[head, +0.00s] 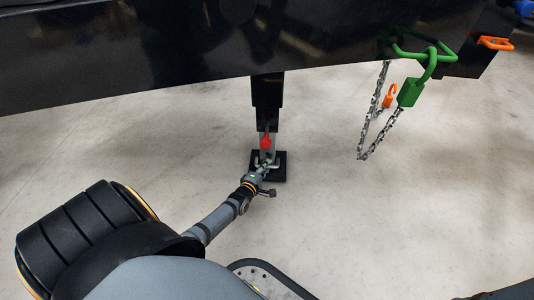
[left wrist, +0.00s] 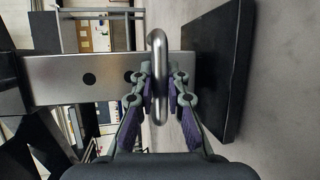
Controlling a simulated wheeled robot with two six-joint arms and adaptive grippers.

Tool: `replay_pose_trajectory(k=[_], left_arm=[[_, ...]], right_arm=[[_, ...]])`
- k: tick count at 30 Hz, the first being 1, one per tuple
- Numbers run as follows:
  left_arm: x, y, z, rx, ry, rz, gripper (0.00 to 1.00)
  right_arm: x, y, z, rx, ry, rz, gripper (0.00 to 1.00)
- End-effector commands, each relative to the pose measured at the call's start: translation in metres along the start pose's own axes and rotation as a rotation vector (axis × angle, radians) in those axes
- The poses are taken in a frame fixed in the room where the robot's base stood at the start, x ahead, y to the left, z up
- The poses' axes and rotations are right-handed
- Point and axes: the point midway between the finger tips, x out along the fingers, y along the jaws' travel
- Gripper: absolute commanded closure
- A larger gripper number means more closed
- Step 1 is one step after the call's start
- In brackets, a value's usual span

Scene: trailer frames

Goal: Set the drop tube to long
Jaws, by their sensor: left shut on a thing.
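The drop leg hangs below the dark trailer frame, with a black outer tube (head: 267,92) and a grey metal drop tube under it. In the left wrist view the drop tube (left wrist: 58,82) runs sideways and shows round holes. A black foot plate (head: 281,174) is at its lower end, seen also in the left wrist view (left wrist: 212,65). My left gripper (head: 264,168) is at the drop tube just above the foot. Its fingers (left wrist: 161,88) are shut on a bent metal pin (left wrist: 156,42) lying across the tube. Whether the pin sits in a hole is hidden. My right gripper is not in view.
A red piece (head: 266,142) shows on the leg above my gripper. The dark trailer beam (head: 150,55) crosses overhead. At the right hang a green hook (head: 410,92), a chain (head: 364,152) and an orange hook (head: 389,97). The concrete floor around the foot is clear.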

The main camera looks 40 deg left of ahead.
Motion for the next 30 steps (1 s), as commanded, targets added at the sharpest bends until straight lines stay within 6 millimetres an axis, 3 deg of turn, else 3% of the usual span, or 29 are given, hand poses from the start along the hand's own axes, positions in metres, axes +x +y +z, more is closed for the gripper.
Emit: replay_pose_trajectory(k=[11, 12, 16, 26, 30], left_arm=[[0.000, -0.006, -0.001, -0.001, 0.002, -0.012, 1.00], [-0.001, -0.006, -0.001, -0.001, 0.002, -0.012, 0.81], [0.000, -0.005, -0.001, -0.001, 0.002, -0.011, 0.64], [-0.003, -0.004, -0.001, 0.000, 0.001, -0.008, 0.63], [-0.023, -0.005, -0.001, 0.000, 0.000, -0.010, 0.63]], right_arm=[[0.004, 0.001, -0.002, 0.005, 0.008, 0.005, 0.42], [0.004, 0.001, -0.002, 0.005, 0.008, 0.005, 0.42], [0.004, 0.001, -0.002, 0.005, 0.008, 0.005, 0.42], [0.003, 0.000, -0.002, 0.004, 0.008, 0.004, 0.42], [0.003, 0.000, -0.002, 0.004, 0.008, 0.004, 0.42]])
